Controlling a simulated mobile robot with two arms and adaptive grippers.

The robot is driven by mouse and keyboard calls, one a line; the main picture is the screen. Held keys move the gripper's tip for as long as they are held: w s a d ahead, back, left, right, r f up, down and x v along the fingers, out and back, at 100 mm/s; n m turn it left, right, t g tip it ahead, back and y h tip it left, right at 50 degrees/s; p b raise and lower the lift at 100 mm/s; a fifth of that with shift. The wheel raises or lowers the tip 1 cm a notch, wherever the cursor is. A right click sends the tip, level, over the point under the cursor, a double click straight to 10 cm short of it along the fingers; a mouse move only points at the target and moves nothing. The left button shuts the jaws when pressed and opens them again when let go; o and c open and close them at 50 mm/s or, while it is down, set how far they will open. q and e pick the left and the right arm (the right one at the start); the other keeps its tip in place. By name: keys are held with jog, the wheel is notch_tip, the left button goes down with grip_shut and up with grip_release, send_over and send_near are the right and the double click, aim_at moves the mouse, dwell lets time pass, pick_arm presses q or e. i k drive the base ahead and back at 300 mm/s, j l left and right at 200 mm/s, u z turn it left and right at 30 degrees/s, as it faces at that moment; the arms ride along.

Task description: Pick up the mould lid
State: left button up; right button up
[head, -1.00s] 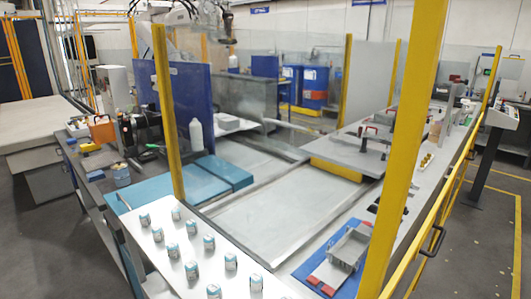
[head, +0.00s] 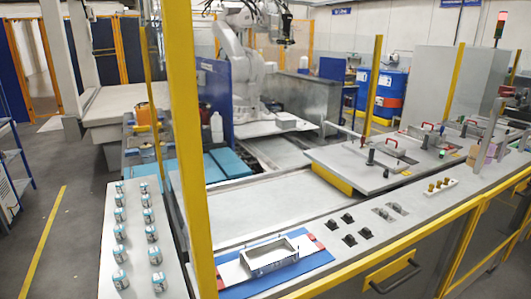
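A grey rectangular open-topped mould (head: 270,257) sits on a white plate with red end blocks, on a blue mat (head: 228,292) at the front of the bench. I cannot tell which thing is the mould lid. Grey panels with red handles lie on the raised table right of centre; one red handle (head: 390,142) shows clearly. Neither of my grippers is in view.
A yellow post (head: 189,150) stands close in front, with a yellow railing (head: 395,255) along the right front. Several small cans (head: 150,232) stand on a white table at left. A white robot arm (head: 240,55) stands behind. Small black blocks (head: 349,228) sit beside the mat.

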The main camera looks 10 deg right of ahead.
aim_at(400, 152)
jog(key=l+u, duration=0.15)
jog(key=l, duration=0.35)
jog(key=l+u, duration=0.15)
jog(key=l, duration=0.4)
jog(key=k+l+u, duration=0.1)
jog(key=l, duration=0.4)
jog(key=l+u, duration=0.15)
jog(key=l, duration=0.4)
jog(key=k+l+u, duration=0.15)
jog(key=l, duration=0.3)
jog(key=k+l+u, duration=0.15)
jog(key=l, duration=0.35)
